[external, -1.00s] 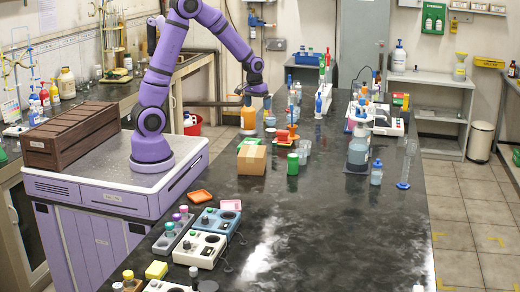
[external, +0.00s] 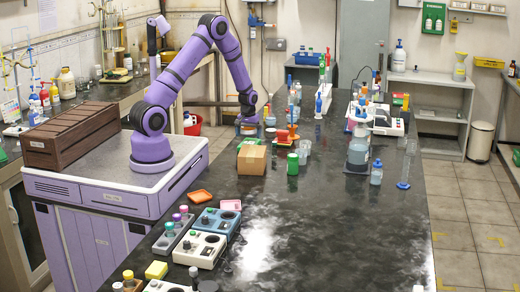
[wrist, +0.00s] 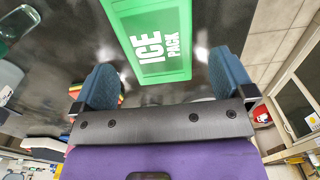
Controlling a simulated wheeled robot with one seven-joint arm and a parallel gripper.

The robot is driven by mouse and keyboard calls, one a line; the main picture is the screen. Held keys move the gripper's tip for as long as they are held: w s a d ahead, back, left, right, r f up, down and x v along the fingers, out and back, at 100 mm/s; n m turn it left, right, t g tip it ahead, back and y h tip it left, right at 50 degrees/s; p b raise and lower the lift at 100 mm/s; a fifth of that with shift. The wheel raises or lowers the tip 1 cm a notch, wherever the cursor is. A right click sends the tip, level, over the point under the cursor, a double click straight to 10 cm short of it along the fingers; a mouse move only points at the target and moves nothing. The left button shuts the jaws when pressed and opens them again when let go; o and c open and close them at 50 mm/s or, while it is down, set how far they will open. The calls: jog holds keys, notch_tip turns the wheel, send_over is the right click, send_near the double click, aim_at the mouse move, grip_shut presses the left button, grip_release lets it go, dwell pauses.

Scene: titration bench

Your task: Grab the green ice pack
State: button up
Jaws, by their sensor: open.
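The green ice pack (wrist: 150,38) is a flat green block with white "ICE PACK" lettering. In the wrist view it lies on the dark bench, slanted, running out of the top edge between my fingers. My gripper (wrist: 161,62) is open, with one blue finger on each side of the pack and nothing held. The gap to the pack cannot be judged. In the external view my gripper (external: 248,112) is low over the bench's left edge, behind the cardboard box. A green patch beside that box may be the pack; I cannot tell.
A cardboard box (external: 251,160) and a green cylinder (external: 293,164) stand on the near side of my gripper. An orange-red item (external: 284,136) and glassware are to its right. A clear bottle (wrist: 18,25) is at the wrist view's upper left. The bench's middle front is clear.

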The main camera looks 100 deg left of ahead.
aim_at(249, 143)
jog(key=shift+w+f, duration=0.2)
jog(key=shift+f, duration=2.55)
jog(key=c, duration=0.9)
jog(key=shift+o, duration=0.2)
jog(key=shift+r, duration=0.15)
